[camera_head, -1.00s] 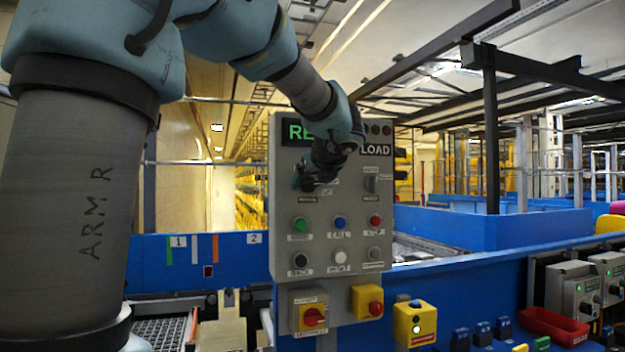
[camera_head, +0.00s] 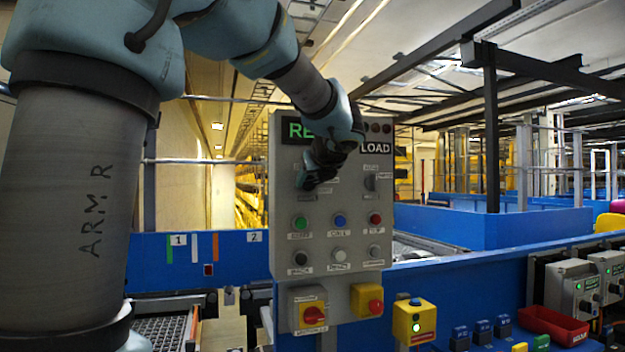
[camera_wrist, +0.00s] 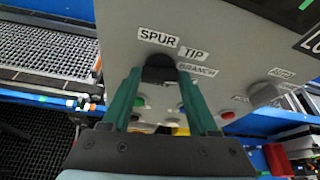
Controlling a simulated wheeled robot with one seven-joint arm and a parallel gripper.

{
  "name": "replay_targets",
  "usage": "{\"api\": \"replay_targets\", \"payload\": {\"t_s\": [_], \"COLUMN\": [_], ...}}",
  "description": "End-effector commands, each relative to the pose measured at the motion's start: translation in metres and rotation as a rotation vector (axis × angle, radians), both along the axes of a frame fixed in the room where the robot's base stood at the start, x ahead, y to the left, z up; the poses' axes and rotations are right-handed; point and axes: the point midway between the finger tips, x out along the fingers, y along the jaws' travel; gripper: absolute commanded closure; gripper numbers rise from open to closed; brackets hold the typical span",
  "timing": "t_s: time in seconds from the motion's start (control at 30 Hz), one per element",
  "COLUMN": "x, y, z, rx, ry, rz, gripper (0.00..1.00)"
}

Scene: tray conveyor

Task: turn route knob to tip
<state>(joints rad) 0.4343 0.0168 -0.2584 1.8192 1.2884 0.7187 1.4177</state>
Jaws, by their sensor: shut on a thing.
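The route knob (camera_wrist: 159,68) is a black knob on the grey control panel (camera_head: 285,240). In the wrist view it sits between my green fingertips, with the labels SPUR, TIP and BRANCH around its far and right sides. My gripper (camera_wrist: 157,80) is shut on the knob. In the head view my gripper (camera_head: 308,180) is at the upper left of the panel, and my wrist hides the knob and part of the display. The knob's pointer cannot be made out.
A second knob (camera_head: 371,182) is to the right on the panel. Several coloured push buttons are below, including a green one (camera_head: 300,222). A red rotary switch (camera_head: 314,317) and a yellow box (camera_head: 414,322) are lower down. A blue conveyor wall (camera_head: 470,280) runs right.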

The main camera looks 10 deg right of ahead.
Motion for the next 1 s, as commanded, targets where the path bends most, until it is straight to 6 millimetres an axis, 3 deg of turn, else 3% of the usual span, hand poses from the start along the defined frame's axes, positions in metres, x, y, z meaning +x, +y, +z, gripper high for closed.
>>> {"api": "replay_targets", "payload": {"t_s": [0.37,1.0], "x": [-0.0005,-0.0012], "y": [0.0009,0.0061], "z": [-0.0043,-0.0082], "rx": [-0.087,-0.553], "ry": [-0.012,-0.072], "rz": [0.000,0.000], "gripper": [0.96,0.96]}}
